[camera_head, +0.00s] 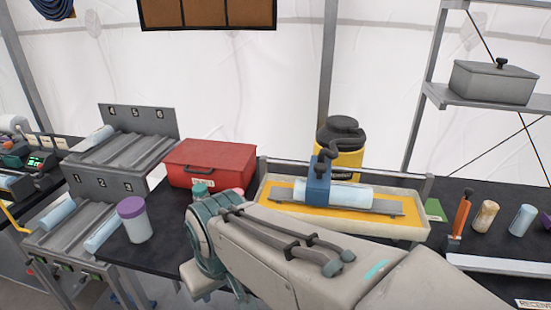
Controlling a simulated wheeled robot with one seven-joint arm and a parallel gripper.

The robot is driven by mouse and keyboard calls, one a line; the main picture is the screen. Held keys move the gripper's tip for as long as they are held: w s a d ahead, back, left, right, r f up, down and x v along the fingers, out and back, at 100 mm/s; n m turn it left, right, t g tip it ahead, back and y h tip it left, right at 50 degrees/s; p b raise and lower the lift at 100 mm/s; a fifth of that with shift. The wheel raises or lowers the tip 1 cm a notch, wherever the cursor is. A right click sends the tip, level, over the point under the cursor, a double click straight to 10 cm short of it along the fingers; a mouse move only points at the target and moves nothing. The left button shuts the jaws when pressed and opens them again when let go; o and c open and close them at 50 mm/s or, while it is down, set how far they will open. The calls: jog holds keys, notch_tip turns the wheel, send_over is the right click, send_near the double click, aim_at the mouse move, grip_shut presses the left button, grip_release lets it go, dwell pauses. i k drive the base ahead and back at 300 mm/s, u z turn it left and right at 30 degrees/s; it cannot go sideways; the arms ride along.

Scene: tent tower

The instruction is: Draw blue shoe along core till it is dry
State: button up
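The blue shoe (318,184), a blue block with a dark curved handle on top, sits upright across the core. The core (346,195) is a pale blue-white cylinder lying lengthwise, left to right, with parts showing on both sides of the shoe. It rests on a grey rail in a cream tray (412,232) with an orange-yellow bed. My arm crosses the foreground from lower right to a teal joint left of the tray. My gripper is not in view, and I see nothing holding the shoe. Whether the core is wet cannot be told.
A yellow canister (351,160) with a black lid stands behind the tray. A red box (211,163) and a purple-lidded jar (134,220) stand left. Numbered racks (135,150) hold pale cylinders. An orange-handled tool (461,215) and upright cylinders stand right.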

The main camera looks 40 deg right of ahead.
aim_at(318, 187)
jog(key=k, duration=0.6)
jog(key=z, duration=1)
jog(key=i, duration=0.5)
jog(key=z, duration=0.05)
